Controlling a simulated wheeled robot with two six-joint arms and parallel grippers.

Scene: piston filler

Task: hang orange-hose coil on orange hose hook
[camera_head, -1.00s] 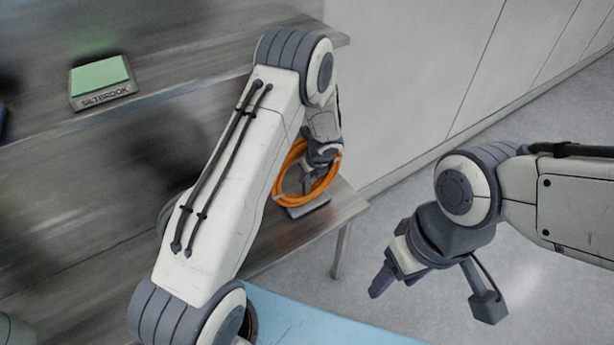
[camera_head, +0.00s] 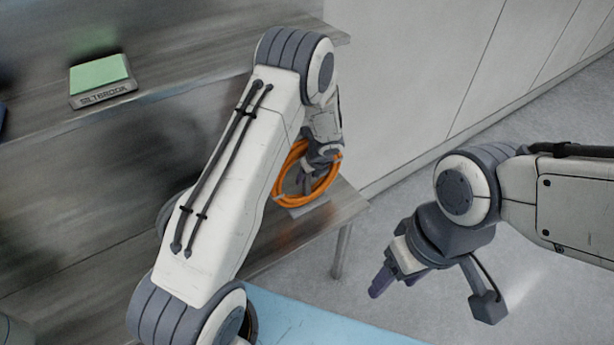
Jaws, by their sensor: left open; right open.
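The orange-hose coil (camera_head: 284,200) stands tilted at the right end of the lower metal shelf, on or against a small grey plate (camera_head: 309,208). My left gripper (camera_head: 309,180) is at the coil, its fingers in front of or within the ring, and it is open. My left arm hides part of the shelf. My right gripper (camera_head: 384,283) is open and empty over the floor at the right, well apart from the coil. I cannot make out an orange hose hook in this view.
A green pad in a grey holder marked SILTBROOK (camera_head: 101,82) sits on the upper shelf (camera_head: 190,88). A light blue surface (camera_head: 310,318) lies at the bottom. Grey wall panels (camera_head: 410,80) stand behind.

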